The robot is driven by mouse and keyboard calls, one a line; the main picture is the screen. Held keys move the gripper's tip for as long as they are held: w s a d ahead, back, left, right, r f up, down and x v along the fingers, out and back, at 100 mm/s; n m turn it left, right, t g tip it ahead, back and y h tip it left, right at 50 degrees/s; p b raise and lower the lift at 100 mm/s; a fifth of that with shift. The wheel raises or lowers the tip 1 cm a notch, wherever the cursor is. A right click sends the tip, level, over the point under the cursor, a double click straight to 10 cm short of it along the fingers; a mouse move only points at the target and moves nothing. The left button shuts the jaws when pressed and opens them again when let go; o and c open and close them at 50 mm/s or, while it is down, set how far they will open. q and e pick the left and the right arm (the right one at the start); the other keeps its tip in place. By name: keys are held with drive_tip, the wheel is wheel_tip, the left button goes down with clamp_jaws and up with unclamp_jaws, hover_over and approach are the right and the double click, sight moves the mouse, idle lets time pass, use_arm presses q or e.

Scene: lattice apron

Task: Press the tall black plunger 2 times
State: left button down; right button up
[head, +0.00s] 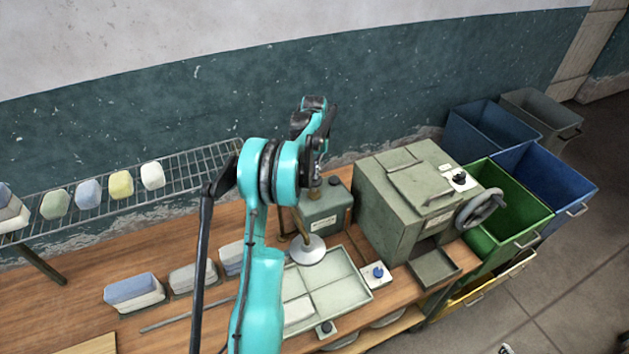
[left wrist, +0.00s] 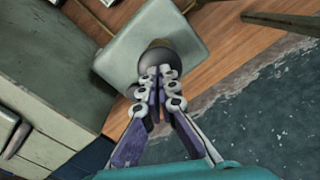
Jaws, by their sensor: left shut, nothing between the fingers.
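The tall black plunger (left wrist: 178,42) shows in the left wrist view as a dark rounded head above a grey-green box (left wrist: 112,65). In the head view the box (head: 323,212) stands at the back of the bench, and my gripper and arm largely hide the plunger. My left gripper (left wrist: 160,72) is shut and empty, its fingertips at the edge of the plunger head in the wrist view. I cannot tell whether they touch. In the head view my left gripper (head: 317,170) points down over the box. My right gripper is not in view.
A small black cap (head: 335,181) sits on the same box. A big green machine with a handwheel (head: 480,209) stands close on the right. A divided tray (head: 345,275) and a blue button (head: 378,272) lie in front. A wire rack (head: 195,170) runs along the wall.

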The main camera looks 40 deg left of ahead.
use_arm(q)
drive_tip(key=shift+f+b, duration=1.3)
drive_tip(key=shift+f, duration=0.55)
drive_tip(key=shift+r+p, duration=1.25)
drive_tip(key=shift+r, duration=1.05)
drive_tip(key=shift+r+p, duration=1.35)
drive_tip(key=shift+r, duration=1.2)
drive_tip(key=shift+d+f, duration=0.1)
